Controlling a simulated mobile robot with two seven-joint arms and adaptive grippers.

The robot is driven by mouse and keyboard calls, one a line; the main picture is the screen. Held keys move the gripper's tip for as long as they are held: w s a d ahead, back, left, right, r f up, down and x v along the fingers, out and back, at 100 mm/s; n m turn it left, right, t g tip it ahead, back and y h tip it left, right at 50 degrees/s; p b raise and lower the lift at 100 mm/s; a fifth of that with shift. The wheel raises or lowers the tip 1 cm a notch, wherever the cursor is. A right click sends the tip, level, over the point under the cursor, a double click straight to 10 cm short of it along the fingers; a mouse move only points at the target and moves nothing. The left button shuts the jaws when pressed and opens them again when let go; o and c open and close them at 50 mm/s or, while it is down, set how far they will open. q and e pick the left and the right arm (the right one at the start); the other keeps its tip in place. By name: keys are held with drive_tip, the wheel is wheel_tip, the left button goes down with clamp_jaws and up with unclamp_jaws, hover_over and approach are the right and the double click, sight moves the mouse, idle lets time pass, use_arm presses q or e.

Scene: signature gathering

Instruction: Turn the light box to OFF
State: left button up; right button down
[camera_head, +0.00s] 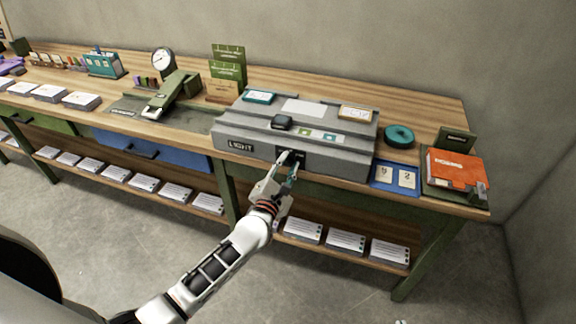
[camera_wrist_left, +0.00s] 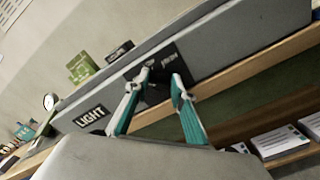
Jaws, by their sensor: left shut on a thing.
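The grey light box (camera_head: 345,158) stands on the wooden workbench, with a LIGHT label (camera_head: 241,147) on its front face. The label also shows in the left wrist view (camera_wrist_left: 91,118). A black switch plate (camera_wrist_left: 183,72) sits on the front face, right of the label. My left gripper (camera_head: 292,157) is at this plate. In the left wrist view its two teal fingers (camera_wrist_left: 160,84) stand either side of a dark switch knob (camera_wrist_left: 157,90) and are shut on it. The fingers partly hide the knob, and its setting cannot be read. My right gripper is not in view.
A lower shelf holds paper stacks (camera_head: 302,230).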

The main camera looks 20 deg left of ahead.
use_arm(q)
drive_tip(key=shift+n, duration=0.5)
drive_tip(key=o, duration=1.1)
drive_tip(key=shift+s, duration=0.1)
drive_tip(key=s, duration=1.2)
drive_tip(key=shift+a, duration=0.2)
